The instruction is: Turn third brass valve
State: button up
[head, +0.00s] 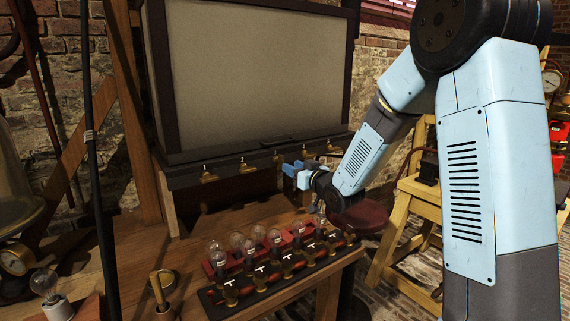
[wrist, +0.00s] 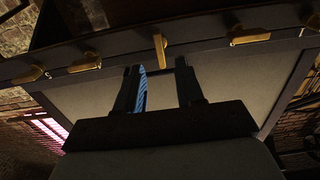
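A row of brass valves runs along the dark lower edge of a big framed panel. The third brass valve (head: 278,158) is the middle one in the head view. In the wrist view a brass valve (wrist: 160,50) stands just beyond my fingertips, roughly centred between them, its handle at a different angle from its neighbours. My gripper (head: 297,171) is below and right of the third valve in the head view. Its two dark fingers show apart in the wrist view (wrist: 156,70), with nothing held between them. Whether the fingers reach around the handle I cannot tell.
Other brass valves (head: 209,174) (wrist: 85,64) sit on both sides. Below, a rack of glass bulbs or jars (head: 218,257) and a black strip with brass fittings (head: 270,280) stand on the wooden bench (head: 195,248). A yellow wooden stand (head: 400,225) is at right.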

aim_at(283, 161)
jog(key=x, duration=0.6)
jog(key=shift+c, duration=0.3)
grip_shut()
